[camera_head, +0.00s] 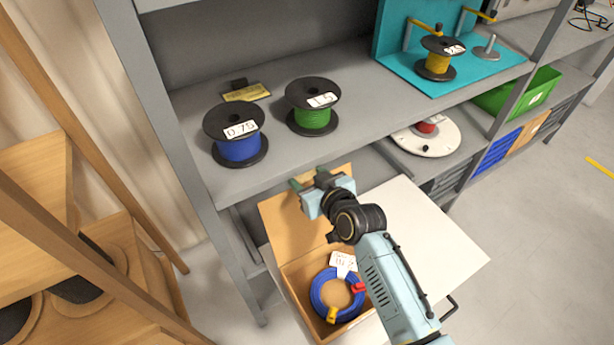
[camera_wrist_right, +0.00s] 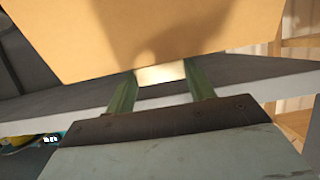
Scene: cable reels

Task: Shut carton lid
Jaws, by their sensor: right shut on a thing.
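The brown carton (camera_head: 297,270) stands open on a white surface below the grey shelf. Its lid (camera_head: 290,219) is raised at the back, towards the shelf. Inside the carton lies a coil of blue cable (camera_head: 317,290) with a red and a yellow clip and a white label. My right gripper (camera_head: 304,182) is at the lid's upper edge, shut on the lid. In the right wrist view, the lid (camera_wrist_right: 150,35) fills the top and the two green fingers of the gripper (camera_wrist_right: 160,85) reach its edge. My left gripper is not in view.
The grey shelf (camera_head: 375,115) is close behind the lid. It carries a blue reel (camera_head: 238,148), a green reel (camera_head: 312,118) and a yellow reel (camera_head: 438,64) on a teal stand. The white surface (camera_head: 440,240) is clear right of my arm.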

